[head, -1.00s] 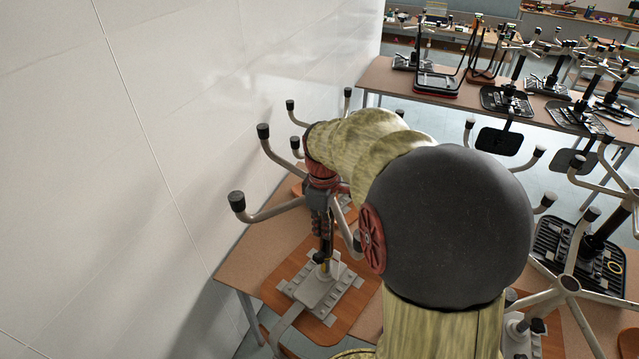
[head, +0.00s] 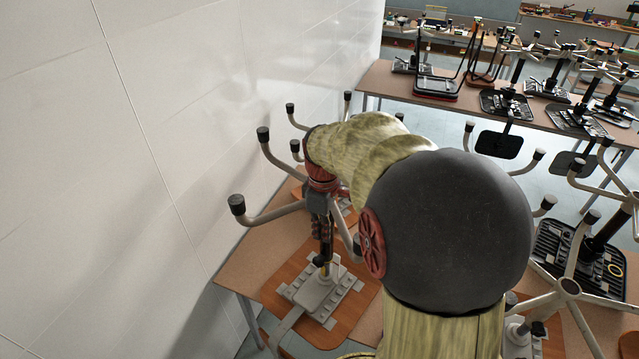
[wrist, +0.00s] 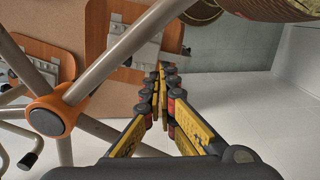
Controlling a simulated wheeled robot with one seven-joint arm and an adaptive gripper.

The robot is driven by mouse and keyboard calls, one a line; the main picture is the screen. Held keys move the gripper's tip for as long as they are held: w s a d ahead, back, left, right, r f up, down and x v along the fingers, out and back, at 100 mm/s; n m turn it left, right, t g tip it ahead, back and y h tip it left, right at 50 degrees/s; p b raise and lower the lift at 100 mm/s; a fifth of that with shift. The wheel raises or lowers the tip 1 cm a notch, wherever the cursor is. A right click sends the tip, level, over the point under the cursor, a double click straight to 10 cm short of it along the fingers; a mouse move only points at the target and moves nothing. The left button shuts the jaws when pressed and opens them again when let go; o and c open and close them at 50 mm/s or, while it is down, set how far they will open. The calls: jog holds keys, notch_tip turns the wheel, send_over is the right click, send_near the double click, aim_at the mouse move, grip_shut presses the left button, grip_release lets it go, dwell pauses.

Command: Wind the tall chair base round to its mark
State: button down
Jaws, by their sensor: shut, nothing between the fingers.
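The tall chair base stands upside down on the table by the wall, with grey tube legs ending in black caps (head: 237,204) fanning out in the head view. In the wrist view its orange-rimmed hub (wrist: 50,115) is at the left, and one leg (wrist: 125,45) slants to the upper right past my fingers. My gripper (wrist: 161,72) is shut and empty, pointing down among the legs, to the right of that leg. I cannot tell whether it touches it. In the head view my gripper (head: 325,250) is partly hidden behind my arm, as is the hub. I cannot make out the mark.
A white wall (head: 130,150) rises close on the left. The brown table (head: 240,265) carries wooden seat boards with grey plates (head: 320,295). Other upturned chair bases (head: 568,288) stand at the right. Another table (head: 385,80) with stripped chairs is behind.

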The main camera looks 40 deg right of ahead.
aim_at(345, 231)
jog(key=shift+s+d, duration=0.95)
jog(key=shift+d, duration=0.05)
dwell(0.9)
jog(key=shift+s+d, duration=0.9)
jog(key=shift+d, duration=0.1)
jog(key=shift+d, duration=0.2)
jog(key=shift+s+d, duration=0.35)
jog(key=shift+d, duration=0.25)
jog(key=shift+s+d, duration=0.3)
jog(key=shift+d, duration=0.25)
jog(key=shift+d, duration=0.15)
jog(key=shift+s+d, duration=0.25)
jog(key=shift+d, duration=0.4)
jog(key=shift+s+d, duration=0.2)
jog(key=shift+d, duration=0.4)
jog(key=shift+d, duration=0.15)
jog(key=shift+s+d, duration=0.2)
jog(key=shift+d, duration=1.1)
